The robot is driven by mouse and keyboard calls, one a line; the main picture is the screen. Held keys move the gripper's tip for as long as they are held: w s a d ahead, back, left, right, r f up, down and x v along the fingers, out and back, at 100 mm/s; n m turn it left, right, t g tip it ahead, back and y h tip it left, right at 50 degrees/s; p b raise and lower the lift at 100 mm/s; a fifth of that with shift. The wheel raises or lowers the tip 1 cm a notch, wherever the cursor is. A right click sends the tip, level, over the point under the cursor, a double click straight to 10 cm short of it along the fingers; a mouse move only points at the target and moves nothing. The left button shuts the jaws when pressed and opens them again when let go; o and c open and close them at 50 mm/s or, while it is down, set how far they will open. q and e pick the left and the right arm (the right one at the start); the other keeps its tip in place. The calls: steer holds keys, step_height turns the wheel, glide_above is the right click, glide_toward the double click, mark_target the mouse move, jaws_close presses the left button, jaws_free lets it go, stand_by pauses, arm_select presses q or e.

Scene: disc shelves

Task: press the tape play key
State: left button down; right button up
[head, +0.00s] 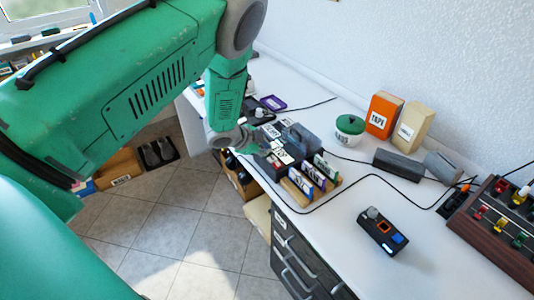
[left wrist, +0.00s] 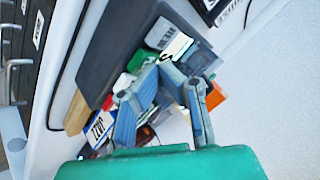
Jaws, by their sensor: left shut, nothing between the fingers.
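The tape machine (head: 279,160) is a dark box with pale labelled parts on the white worktop, left of centre in the head view. My left gripper (head: 254,149) is at its near left side, low over it and partly covering it. In the left wrist view a dark grey slab (left wrist: 112,45), seemingly the machine's body, lies beyond my left gripper (left wrist: 162,66), whose fingers are closed with nothing between them. A green patch (left wrist: 141,59) and a white label show beside the fingertips. I cannot tell which key is play or whether the fingers touch one. My right gripper is out of view.
A rack of cassettes (head: 310,184) stands just right of the machine. A green-lidded jar (head: 349,129), an orange box (head: 383,114) and a tan box (head: 412,127) stand along the wall. A black cable crosses the worktop. The front right worktop holds a small black device (head: 383,232).

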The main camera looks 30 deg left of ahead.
arm_select(q)
steer(key=shift+f, duration=0.25)
steer(key=shift+r, duration=0.15)
stand_by(0.3)
steer(key=shift+r+p, duration=0.6)
steer(key=shift+r, duration=0.15)
step_height(320, 180, up, 5)
steer(key=p, duration=0.4)
stand_by(0.6)
